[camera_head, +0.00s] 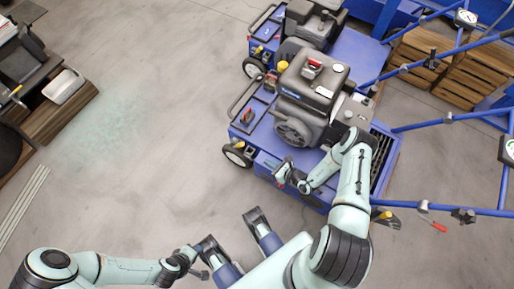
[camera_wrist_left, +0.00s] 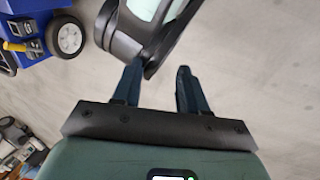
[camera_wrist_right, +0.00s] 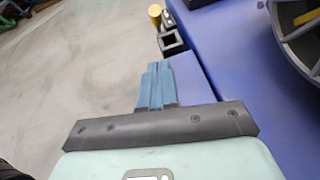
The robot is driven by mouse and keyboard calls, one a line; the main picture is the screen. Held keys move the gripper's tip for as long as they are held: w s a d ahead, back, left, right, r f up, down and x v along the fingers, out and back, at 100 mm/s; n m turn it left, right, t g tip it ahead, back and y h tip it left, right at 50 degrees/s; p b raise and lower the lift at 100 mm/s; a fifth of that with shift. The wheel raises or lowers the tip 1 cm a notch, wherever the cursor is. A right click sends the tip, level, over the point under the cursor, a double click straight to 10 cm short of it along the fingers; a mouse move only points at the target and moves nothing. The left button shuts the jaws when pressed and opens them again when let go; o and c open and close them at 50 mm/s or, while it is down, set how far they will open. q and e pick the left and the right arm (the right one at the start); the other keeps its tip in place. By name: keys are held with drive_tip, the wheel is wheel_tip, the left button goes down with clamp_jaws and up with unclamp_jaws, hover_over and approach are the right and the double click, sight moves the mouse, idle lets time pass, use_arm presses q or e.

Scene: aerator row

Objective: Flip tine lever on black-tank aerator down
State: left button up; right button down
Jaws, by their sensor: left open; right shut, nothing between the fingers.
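The nearer blue aerator (camera_head: 250,128) carries an engine with a dark grey tank (camera_head: 312,82). My right gripper (camera_head: 285,172) is at this machine's near side, low by the blue body. In the right wrist view its fingers (camera_wrist_right: 157,75) are shut and empty, alongside the blue deck edge. Just beyond the fingertips is a black bracket (camera_wrist_right: 172,42) with a yellow-tipped part (camera_wrist_right: 155,14); I cannot tell whether this is the tine lever or whether it is up or down. My left gripper (camera_wrist_left: 155,90) is open and empty, away from the machine.
A second blue aerator (camera_head: 265,38) stands behind. Blue tubular handles (camera_head: 440,118) reach out to the right. Wooden crates (camera_head: 470,72) stand at the upper right. A wheel (camera_head: 237,155) is at the near left corner. The floor (camera_head: 150,110) to the left is clear.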

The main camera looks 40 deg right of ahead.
drive_tip(key=b, duration=0.4)
approach(238, 146)
wheel_tip(238, 146, down, 4)
drive_tip(key=d, duration=0.1)
drive_tip(key=shift+w+a+r, duration=0.1)
drive_tip(key=shift+w+r, duration=0.65)
drive_tip(key=shift+w, duration=0.2)
drive_tip(key=shift+w+a+r, duration=0.15)
drive_tip(key=shift+w+r, duration=0.1)
drive_tip(key=shift+w, duration=0.35)
use_arm(q)
drive_tip(key=w+a+f+t+y, duration=0.1)
drive_tip(key=w+a+f, duration=0.2)
drive_tip(key=w, duration=0.3)
drive_tip(key=shift+f+t, duration=0.4)
drive_tip(key=shift+f, duration=0.35)
drive_tip(key=shift+a+r, duration=0.1)
drive_tip(key=shift+a, duration=0.1)
use_arm(e)
drive_tip(key=shift+r, duration=0.1)
